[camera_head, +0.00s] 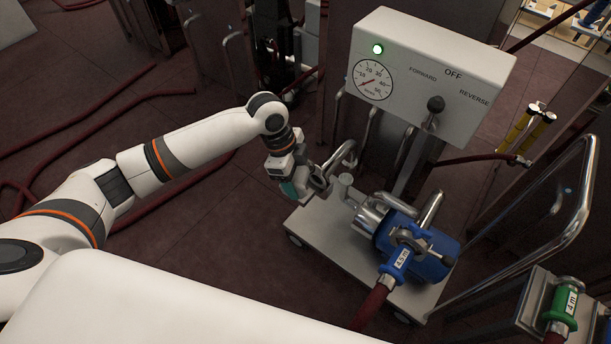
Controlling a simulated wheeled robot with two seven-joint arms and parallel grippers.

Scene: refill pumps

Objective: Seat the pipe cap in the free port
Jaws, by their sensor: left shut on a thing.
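My left gripper (319,186) reaches in from the left, above the back left part of the pump cart (312,243). It is shut on a small shiny metal piece, apparently the pipe cap, mostly hidden by the jaws. Just right of the jaws stands a short grey pipe stub (346,181). I cannot tell whether the held piece touches it. The blue pump (433,262) with chrome pipework sits on the cart. A blue coupling labelled 4.5 m (400,258) joins a red hose to its front. Which port is free is unclear. My right gripper is not in view.
A control box (430,75) with a gauge, green light and lever stands behind the cart. A chrome rail (575,215) bounds the right. A green coupling (563,303) is at lower right. Red hoses lie on the floor at left.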

